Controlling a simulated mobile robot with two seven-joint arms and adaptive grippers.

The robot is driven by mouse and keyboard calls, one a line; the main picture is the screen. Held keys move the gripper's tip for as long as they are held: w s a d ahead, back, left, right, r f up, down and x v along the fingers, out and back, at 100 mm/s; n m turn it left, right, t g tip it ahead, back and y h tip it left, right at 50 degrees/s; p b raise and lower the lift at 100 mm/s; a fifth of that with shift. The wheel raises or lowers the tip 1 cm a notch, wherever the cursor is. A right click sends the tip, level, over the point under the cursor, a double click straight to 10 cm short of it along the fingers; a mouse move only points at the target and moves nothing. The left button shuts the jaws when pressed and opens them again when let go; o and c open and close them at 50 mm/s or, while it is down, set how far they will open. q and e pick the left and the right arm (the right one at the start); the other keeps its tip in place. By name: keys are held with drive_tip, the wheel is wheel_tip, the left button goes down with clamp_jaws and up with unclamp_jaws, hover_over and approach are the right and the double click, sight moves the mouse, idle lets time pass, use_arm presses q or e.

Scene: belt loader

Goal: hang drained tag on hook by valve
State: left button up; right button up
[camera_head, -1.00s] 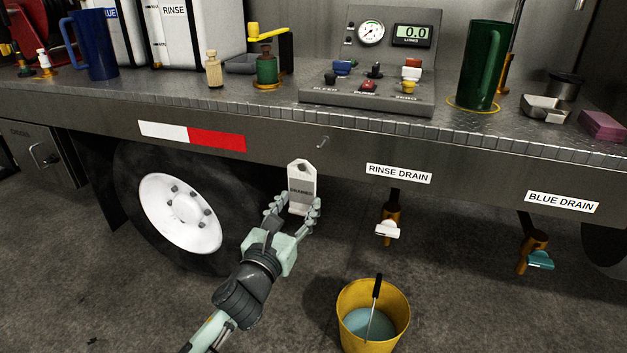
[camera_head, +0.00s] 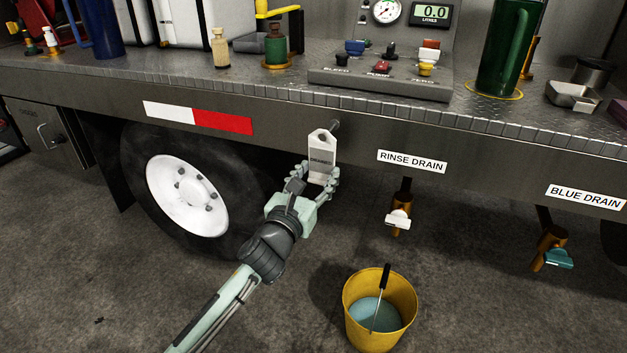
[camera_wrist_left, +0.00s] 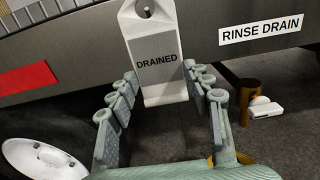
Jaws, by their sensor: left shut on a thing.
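The white DRAINED tag (camera_head: 321,150) is upright, with its hole at the top. It also shows large in the left wrist view (camera_wrist_left: 157,45). My left gripper (camera_head: 318,177) is shut on the tag's lower part, with fingers on both sides. The hook (camera_head: 335,126) sticks out of the truck's front rail, right by the tag's top. In the left wrist view something dark shows at the hole; I cannot tell whether the hook is through it. The rinse drain valve (camera_head: 399,216) with a white handle hangs lower right of the tag. My right gripper is not in view.
The RINSE DRAIN label (camera_head: 412,161) is on the rail right of the hook. A yellow bucket (camera_head: 380,335) with bluish liquid stands on the floor below. The wheel (camera_head: 188,195) is left of my gripper. The blue drain valve (camera_head: 552,250) is at the far right.

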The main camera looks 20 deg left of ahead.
sight(321, 170)
use_arm(q)
drive_tip(key=shift+w+f+b, duration=0.15)
drive_tip(key=shift+w+b, duration=0.3)
drive_tip(key=shift+w, duration=0.85)
drive_tip(key=shift+w+d+b, duration=0.1)
drive_tip(key=shift+w+b, duration=0.3)
drive_tip(key=shift+w, duration=0.65)
drive_tip(key=shift+w+f, duration=0.35)
drive_tip(key=shift+w, duration=0.3)
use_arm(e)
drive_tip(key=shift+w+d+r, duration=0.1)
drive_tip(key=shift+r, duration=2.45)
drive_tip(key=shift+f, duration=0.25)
use_arm(q)
drive_tip(key=o, duration=1.3)
drive_tip(key=shift+f, duration=0.1)
